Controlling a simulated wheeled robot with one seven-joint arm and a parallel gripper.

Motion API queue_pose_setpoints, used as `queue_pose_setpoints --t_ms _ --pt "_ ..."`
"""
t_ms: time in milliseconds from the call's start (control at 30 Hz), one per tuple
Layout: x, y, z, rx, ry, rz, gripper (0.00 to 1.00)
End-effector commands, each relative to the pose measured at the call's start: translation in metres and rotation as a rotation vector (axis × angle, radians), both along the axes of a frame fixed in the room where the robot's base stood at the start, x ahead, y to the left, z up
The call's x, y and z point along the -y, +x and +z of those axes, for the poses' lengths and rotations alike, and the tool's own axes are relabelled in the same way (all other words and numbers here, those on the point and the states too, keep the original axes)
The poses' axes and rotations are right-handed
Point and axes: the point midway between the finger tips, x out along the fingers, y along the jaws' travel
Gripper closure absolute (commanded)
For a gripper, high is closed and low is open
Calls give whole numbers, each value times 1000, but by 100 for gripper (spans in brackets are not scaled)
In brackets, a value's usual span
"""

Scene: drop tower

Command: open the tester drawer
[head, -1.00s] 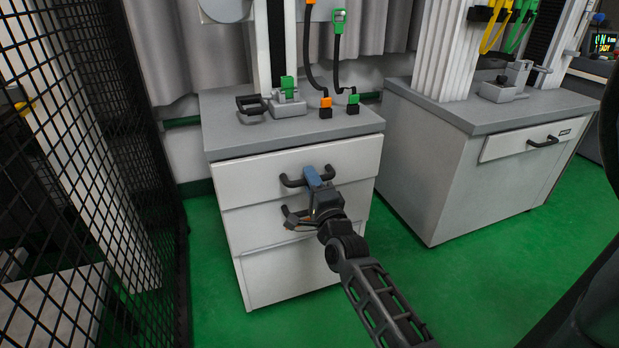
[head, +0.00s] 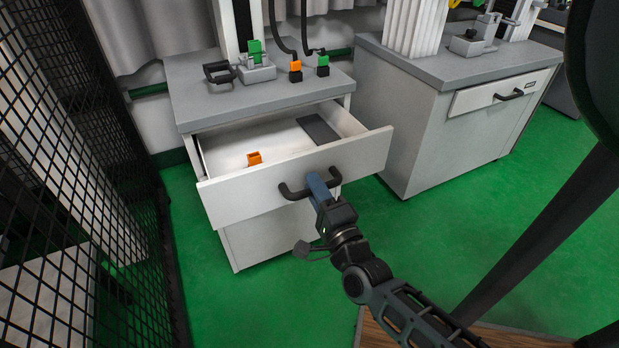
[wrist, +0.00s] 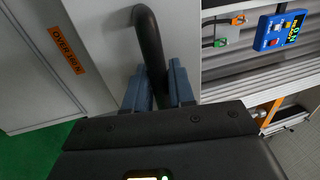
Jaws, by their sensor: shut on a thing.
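The tester drawer (head: 240,188) is the top drawer of the left grey-topped cabinet, and it is pulled well out. Its inside is visible, with an orange piece (head: 254,158) at the left and a dark grey flat pad (head: 318,129) at the right. The dark handle (head: 293,193) is on the drawer front. My gripper (head: 318,184) is shut on the handle near its right part. In the wrist view the blue fingers (wrist: 158,88) close around the dark handle bar (wrist: 148,40).
A black mesh fence (head: 75,190) stands at the left. A second cabinet (head: 440,110) with a closed drawer (head: 500,92) stands at the right. Green floor (head: 300,290) lies open in front. Fixtures and orange and green connectors (head: 296,72) sit on the left cabinet's top.

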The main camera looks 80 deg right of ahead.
Motion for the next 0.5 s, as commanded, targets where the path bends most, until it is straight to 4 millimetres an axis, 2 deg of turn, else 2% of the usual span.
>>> queue_pose_setpoints --t_ms 367,400,500 --pt "-2 -1 -1 -1 2 2 100" --pt "-2 -1 -1 -1 2 2 75" --pt "-2 -1 -1 -1 2 1 66"
